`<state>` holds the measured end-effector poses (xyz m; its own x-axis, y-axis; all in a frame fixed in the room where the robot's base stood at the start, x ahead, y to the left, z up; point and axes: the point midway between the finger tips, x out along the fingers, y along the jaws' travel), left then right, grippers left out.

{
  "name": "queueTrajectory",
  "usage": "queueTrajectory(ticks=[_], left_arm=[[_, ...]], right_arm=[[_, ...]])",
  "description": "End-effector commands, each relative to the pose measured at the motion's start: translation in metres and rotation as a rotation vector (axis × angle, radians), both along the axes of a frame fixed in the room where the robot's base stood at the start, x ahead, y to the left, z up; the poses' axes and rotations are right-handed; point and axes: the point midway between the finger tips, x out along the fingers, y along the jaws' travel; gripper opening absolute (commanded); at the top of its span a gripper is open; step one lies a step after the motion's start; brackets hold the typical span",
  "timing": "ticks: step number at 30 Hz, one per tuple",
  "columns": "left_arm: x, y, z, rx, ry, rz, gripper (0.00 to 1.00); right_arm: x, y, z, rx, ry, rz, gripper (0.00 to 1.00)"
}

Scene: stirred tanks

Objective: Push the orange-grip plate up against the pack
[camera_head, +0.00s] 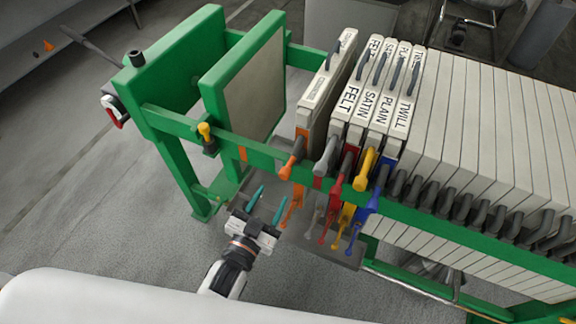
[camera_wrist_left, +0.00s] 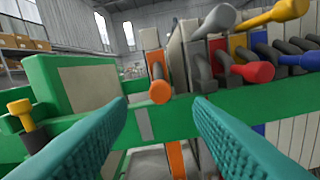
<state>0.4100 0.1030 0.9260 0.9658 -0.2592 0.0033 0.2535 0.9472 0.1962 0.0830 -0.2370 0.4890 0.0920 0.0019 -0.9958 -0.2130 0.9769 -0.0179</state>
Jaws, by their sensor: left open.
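The orange-grip plate (camera_head: 317,92) hangs in the green frame, left of the pack (camera_head: 440,130). A narrow gap shows between it and the FELT plate (camera_head: 352,100), the nearest labelled plate. Its orange grip (camera_head: 290,165) sticks out over the front green rail; in the left wrist view the grip (camera_wrist_left: 160,91) is ahead, between the fingers. My left gripper (camera_head: 271,194) is open and empty, in front of and below the rail, apart from the grip. My right gripper is not in view.
A green end plate (camera_head: 245,85) stands to the left, with open room between it and the orange-grip plate. The green rail (camera_head: 440,220) runs along the front. A yellow-topped knob (camera_head: 206,132) sits on the rail at left. Grey, red, yellow and blue grips crowd the right.

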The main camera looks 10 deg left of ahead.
Motion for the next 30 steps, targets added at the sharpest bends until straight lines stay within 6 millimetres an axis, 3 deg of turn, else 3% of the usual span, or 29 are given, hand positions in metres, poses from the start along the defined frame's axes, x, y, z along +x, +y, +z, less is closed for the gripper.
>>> queueTrajectory(ticks=[9, 15, 28, 30], left_arm=[[0.063, -0.017, 0.003, -0.001, -0.001, 0.000, 0.47], [0.091, -0.024, 0.001, -0.001, 0.001, 0.001, 0.47], [0.101, -0.027, 0.000, 0.000, 0.003, 0.001, 0.47], [0.101, -0.027, 0.000, 0.000, 0.003, 0.001, 0.39]], right_arm=[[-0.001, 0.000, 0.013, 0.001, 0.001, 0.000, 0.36], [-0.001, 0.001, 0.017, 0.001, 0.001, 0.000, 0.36], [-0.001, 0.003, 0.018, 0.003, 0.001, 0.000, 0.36], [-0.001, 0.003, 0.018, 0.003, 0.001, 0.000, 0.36]])
